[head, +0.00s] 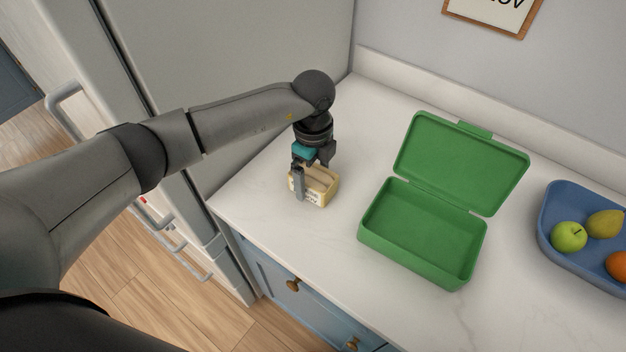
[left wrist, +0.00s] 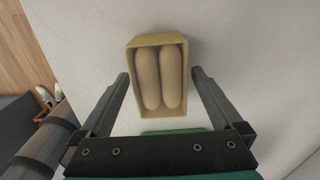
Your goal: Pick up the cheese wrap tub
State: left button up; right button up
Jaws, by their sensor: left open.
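The cheese wrap tub (head: 322,190) is a small pale yellow open box with a label on its front, standing on the white counter near the fridge. In the left wrist view the tub (left wrist: 159,41) shows from above with two beige wraps (left wrist: 160,78) lying side by side in it. My left gripper (head: 311,180) is right over the tub, pointing down, and partly hides it in the head view. In the left wrist view the fingers of the gripper (left wrist: 160,75) are open, one on each side of the tub, with gaps between. My right gripper is not in view.
An open, empty green lunch box (head: 372,236) stands to the right of the tub. A blue bowl (head: 548,225) with fruit is at the far right. The fridge (head: 230,70) stands close on the left. The white counter (head: 290,240) is clear in front of the tub.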

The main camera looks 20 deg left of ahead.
pick_arm(q)
jog(key=c, duration=1.5)
jog(key=shift+o, duration=0.2)
jog(key=shift+r, duration=0.1)
